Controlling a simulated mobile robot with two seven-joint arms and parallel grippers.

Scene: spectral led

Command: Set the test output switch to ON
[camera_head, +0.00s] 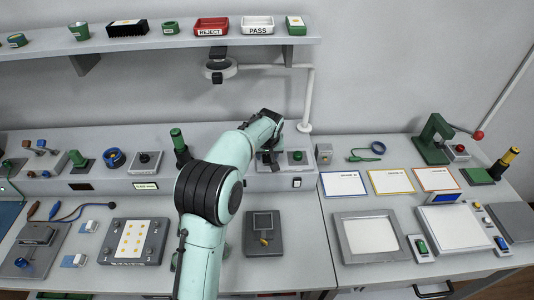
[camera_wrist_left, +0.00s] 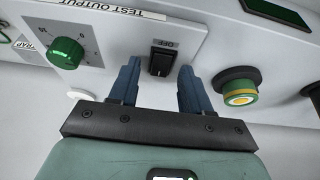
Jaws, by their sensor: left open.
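The test output switch (camera_wrist_left: 162,57) is a small black rocker on a light grey panel in the left wrist view. An upside-down label reading OFF (camera_wrist_left: 166,43) sits at its far end. A TEST OUTPUT label (camera_wrist_left: 105,10) shows at the top. My left gripper (camera_wrist_left: 158,78) is open and empty. Its two blue fingers point at the panel, one on each side of the switch; I cannot tell whether they touch anything. In the head view my left gripper (camera_head: 268,160) is at the grey bench console, and the arm hides the switch. My right gripper is not in view.
A green knob (camera_wrist_left: 66,52) is left of the fingers and a green-and-yellow round part (camera_wrist_left: 238,92) is right of them. A shelf with REJECT (camera_head: 211,26) and PASS (camera_head: 257,24) trays hangs above. A lamp arm (camera_head: 309,95) rises behind my gripper.

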